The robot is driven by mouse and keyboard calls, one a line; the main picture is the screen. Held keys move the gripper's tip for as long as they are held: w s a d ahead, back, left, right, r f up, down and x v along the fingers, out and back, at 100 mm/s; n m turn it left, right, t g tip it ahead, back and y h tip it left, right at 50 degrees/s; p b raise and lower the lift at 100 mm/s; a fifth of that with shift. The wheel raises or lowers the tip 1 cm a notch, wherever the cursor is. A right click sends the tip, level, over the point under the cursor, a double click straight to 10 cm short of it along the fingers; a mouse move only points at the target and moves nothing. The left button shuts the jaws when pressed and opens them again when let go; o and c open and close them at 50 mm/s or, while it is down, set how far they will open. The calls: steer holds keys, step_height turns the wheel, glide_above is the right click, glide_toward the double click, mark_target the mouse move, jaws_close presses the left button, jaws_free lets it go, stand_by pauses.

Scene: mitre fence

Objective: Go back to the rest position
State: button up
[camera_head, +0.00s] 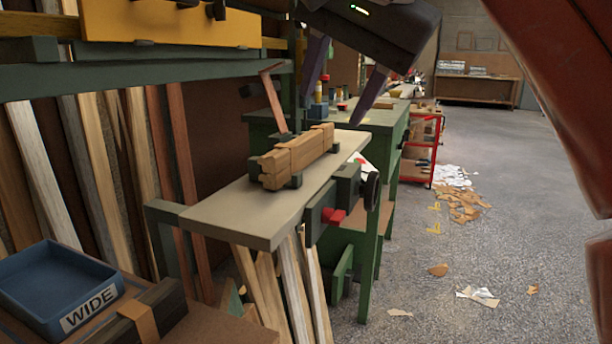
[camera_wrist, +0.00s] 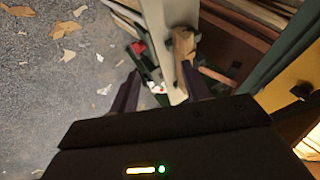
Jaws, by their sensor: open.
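My gripper (camera_head: 343,85) is in the upper middle of the head view, its two dark purple fingers spread apart with nothing between them. It hangs above the narrow bench (camera_head: 230,215), apart from it. In the wrist view my gripper (camera_wrist: 160,88) also shows open and empty, with the bench and the floor beyond the fingers. A wooden block (camera_head: 298,155) lies on the bench against dark green stops, below and left of the fingers. It also shows in the wrist view (camera_wrist: 183,48). A thin reddish strip (camera_head: 273,98) stands tilted behind the block.
A blue tray (camera_head: 85,257) labelled WIDE sits at the lower left. Timber boards (camera_head: 95,150) lean at the left under a green shelf (camera_head: 150,72). A red cart (camera_head: 422,150) stands farther back. The floor (camera_head: 400,270) at right is open, with scraps.

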steer(key=s+d+f+n+h, duration=0.1)
steer(key=d+f, duration=0.3)
steer(key=f, duration=0.9)
steer(key=s+d+f+n+h, duration=0.1)
steer(key=s+d+f, duration=0.3)
steer(key=f, duration=0.9)
steer(key=s+d+f+n+h, duration=0.1)
steer(key=s+d+f+n, duration=0.1)
steer(key=f, duration=1.1)
steer(key=shift+s+d+f+n+g, duration=0.4)
steer(key=shift+d+n, duration=0.3)
steer(key=shift+d, duration=0.35)
